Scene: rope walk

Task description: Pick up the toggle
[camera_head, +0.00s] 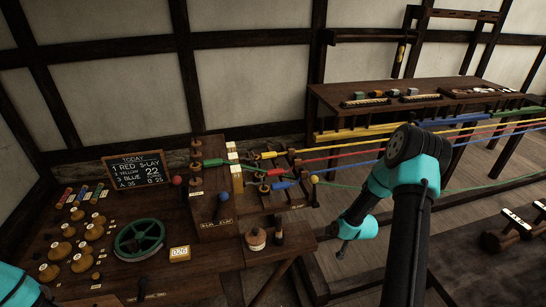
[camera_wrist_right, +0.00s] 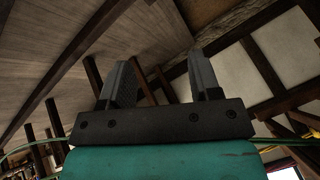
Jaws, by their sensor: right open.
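I cannot tell for certain which piece is the toggle. A small dark upright peg (camera_head: 278,236) stands at the right end of the workbench, beside a round wooden piece with a pale label (camera_head: 256,239). My right gripper (camera_wrist_right: 162,62) is open in the right wrist view, with two dark fingers apart and nothing between them. In the head view my right arm reaches in at the right of the bench, and its jaws cannot be made out there. Only a teal part of my left arm shows at the bottom left corner; the left gripper is out of view.
The workbench (camera_head: 215,260) carries a green wheel (camera_head: 139,239), several wooden knobs and a blue-handled lever (camera_head: 221,205). A chalkboard (camera_head: 137,170) stands at its back. Yellow, red, blue and green ropes stretch rightward behind my right arm. A rear table (camera_head: 430,100) holds small blocks.

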